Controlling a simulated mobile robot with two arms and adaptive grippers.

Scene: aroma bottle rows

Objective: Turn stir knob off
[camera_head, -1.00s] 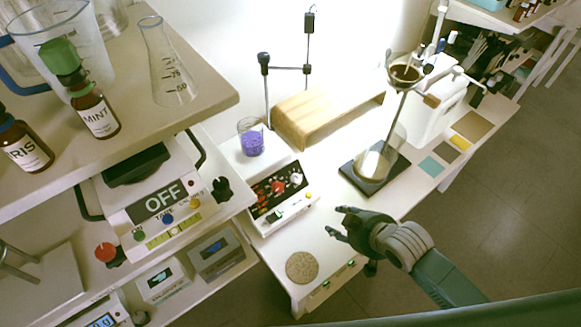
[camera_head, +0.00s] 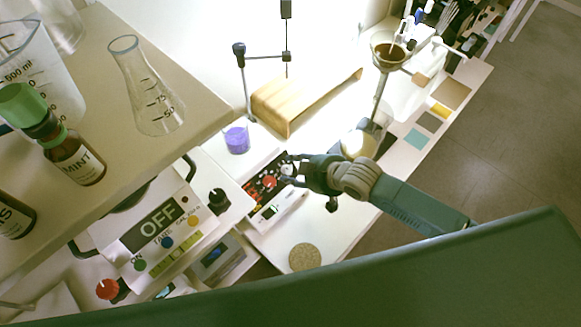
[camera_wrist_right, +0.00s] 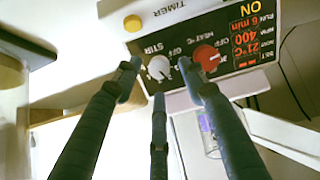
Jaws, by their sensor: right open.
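The stir knob (camera_wrist_right: 158,68) is pale grey and sits under the word STIR on the stirrer's black panel (camera_wrist_right: 265,28). Its pointer tilts toward the lower right. The red heat knob (camera_wrist_right: 206,57) is beside it. The panel reads ON, with 400 and 21°C. My right gripper (camera_head: 287,169) is open in front of the panel in the head view. In the right wrist view its fingers (camera_wrist_right: 160,78) are spread around the stir knob's place, two at its sides and one below. I cannot tell whether they touch it. My left gripper is not in view.
A beaker of purple contents (camera_head: 237,140) stands on the stirrer. A wooden stand (camera_head: 300,100) is behind. A round cork mat (camera_head: 304,257) lies near the front edge. A shelf at left holds a flask (camera_head: 150,95) and bottles. A funnel stand (camera_head: 388,60) is at back right.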

